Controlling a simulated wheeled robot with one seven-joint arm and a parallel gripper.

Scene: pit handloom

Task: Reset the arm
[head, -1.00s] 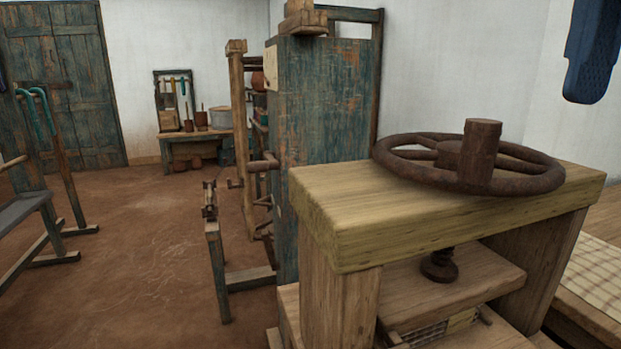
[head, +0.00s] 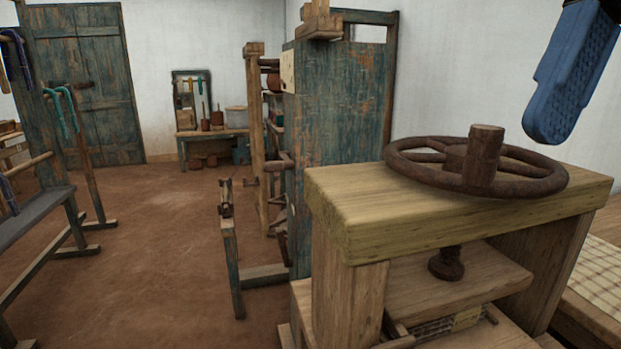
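Part of my gripper (head: 572,72), a blue textured finger, hangs in at the top right corner of the head view. It is tilted, with its tip down and to the left. The rest of the gripper and my arm are outside the picture, so its opening is hidden. The finger appears above and right of a rusty handwheel (head: 420,172) on a wooden press (head: 420,213). I see a gap in the picture between the finger and the wheel. Nothing held is visible.
A blue-green wooden cabinet (head: 345,110) stands behind the press. A low bench (head: 184,146) with pots is at the back wall. A wooden stand with hanks (head: 62,112) is at the left. A checked cloth (head: 603,275) lies at the lower right.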

